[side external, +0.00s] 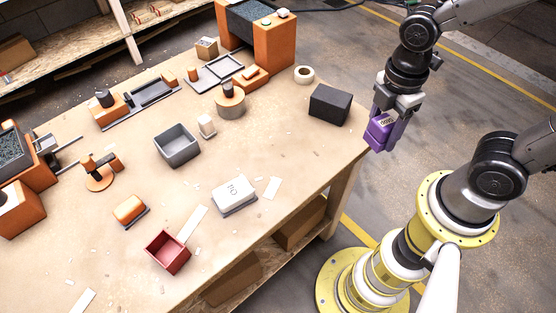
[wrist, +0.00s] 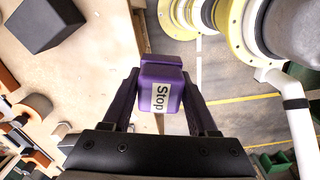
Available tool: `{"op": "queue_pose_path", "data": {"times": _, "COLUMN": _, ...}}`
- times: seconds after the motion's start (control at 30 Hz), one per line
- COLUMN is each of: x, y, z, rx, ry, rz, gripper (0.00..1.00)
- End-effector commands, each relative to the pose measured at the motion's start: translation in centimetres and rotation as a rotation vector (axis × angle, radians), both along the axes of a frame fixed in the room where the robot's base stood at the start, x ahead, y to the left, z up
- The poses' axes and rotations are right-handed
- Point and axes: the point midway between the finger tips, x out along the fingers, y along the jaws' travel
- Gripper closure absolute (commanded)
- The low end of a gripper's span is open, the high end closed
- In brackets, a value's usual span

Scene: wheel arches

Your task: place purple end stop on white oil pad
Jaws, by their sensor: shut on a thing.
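The purple end stop (side external: 377,132) is a block with a pale label. In the wrist view the end stop (wrist: 161,76) shows the word "Stop" and sits between the fingers. My gripper (side external: 384,128) is shut on it and holds it in the air by the table's right edge; its fingers also show in the wrist view (wrist: 160,112).
A black block (side external: 329,104) stands on the table (side external: 300,150) close to my gripper, left of it. A grey bin (side external: 177,146), a red box (side external: 168,252) and a tape roll (side external: 304,74) stand farther off. Paper strips lie around the pad. The table between block and pad is clear.

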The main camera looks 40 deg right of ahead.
Motion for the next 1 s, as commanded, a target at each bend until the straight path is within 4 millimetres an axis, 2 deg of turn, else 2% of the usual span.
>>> {"op": "queue_pose_path", "data": {"times": 0.13, "x": 1.3, "y": 0.4, "z": 1.1, "rx": 0.001, "ry": -0.003, "rz": -0.065, "gripper": 0.99}}
{"op": "queue_pose_path", "data": {"times": 0.23, "x": 3.2, "y": 2.1, "z": 2.3, "rx": 0.003, "ry": -0.009, "rz": -0.067, "gripper": 0.99}}
{"op": "queue_pose_path", "data": {"times": 0.43, "x": 6.3, "y": 9.0, "z": 4.3, "rx": 0.006, "ry": -0.014, "rz": 0.028, "gripper": 0.99}}
{"op": "queue_pose_path", "data": {"times": 0.6, "x": 6.6, "y": 14.5, "z": 4.8, "rx": 0.008, "ry": -0.015, "rz": 0.144, "gripper": 0.99}}
{"op": "queue_pose_path", "data": {"times": 0.7, "x": 6.2, "y": 16.5, "z": 4.7, "rx": 0.008, "ry": -0.013, "rz": 0.201, "gripper": 0.99}}
{"op": "queue_pose_path", "data": {"times": 0.87, "x": 5.5, "y": 17.8, "z": 4.1, "rx": 0.001, "ry": -0.003, "rz": 0.245, "gripper": 0.99}}
{"op": "queue_pose_path", "data": {"times": 1.0, "x": 6.8, "y": 19.2, "z": 3.2, "rx": 0.0, "ry": -0.001, "rz": 0.25, "gripper": 0.99}}
